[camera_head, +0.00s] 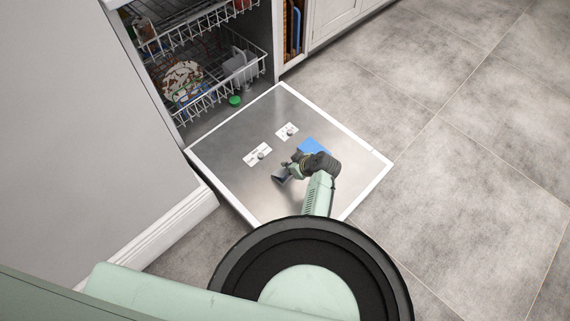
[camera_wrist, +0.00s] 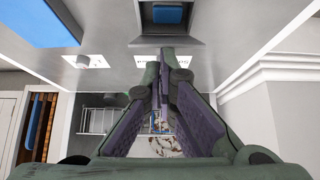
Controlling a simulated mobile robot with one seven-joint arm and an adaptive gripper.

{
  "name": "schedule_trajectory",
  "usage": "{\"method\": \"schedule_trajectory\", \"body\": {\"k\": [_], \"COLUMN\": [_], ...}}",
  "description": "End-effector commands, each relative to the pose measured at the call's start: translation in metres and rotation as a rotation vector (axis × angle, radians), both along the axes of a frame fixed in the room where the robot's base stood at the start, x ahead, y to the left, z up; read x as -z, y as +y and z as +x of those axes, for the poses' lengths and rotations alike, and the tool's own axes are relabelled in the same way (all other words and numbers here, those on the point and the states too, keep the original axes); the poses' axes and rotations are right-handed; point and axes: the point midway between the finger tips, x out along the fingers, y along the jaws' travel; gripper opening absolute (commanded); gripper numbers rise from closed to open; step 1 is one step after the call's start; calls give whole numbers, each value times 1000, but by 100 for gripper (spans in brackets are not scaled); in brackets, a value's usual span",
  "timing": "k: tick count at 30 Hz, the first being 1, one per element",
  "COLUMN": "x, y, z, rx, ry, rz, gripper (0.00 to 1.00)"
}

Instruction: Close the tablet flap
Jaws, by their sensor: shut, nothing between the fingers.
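The dishwasher door (camera_head: 225,150) lies folded down flat, its metal inner face up. Contact with the door cannot be told.
Two white plates with knobs (camera_head: 257,154) (camera_head: 288,131) sit on the door face. Wire racks (camera_head: 205,85) with dishes stand inside the dishwasher behind it. The tiled floor (camera_head: 460,170) to the right is clear.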

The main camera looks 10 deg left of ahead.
Motion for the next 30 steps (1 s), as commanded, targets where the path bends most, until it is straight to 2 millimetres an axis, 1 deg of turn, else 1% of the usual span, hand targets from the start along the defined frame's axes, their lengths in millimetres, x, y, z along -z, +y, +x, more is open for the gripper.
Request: {"method": "schedule_trajectory", "body": {"k": [4,12,30], "x": [7,13,14], "y": [-7,-13,-15], "z": [-5,-10,-10], "rx": [1,0,-1], "ry": [1,2,1], "rz": [0,0,0], "gripper": [0,0,0]}}
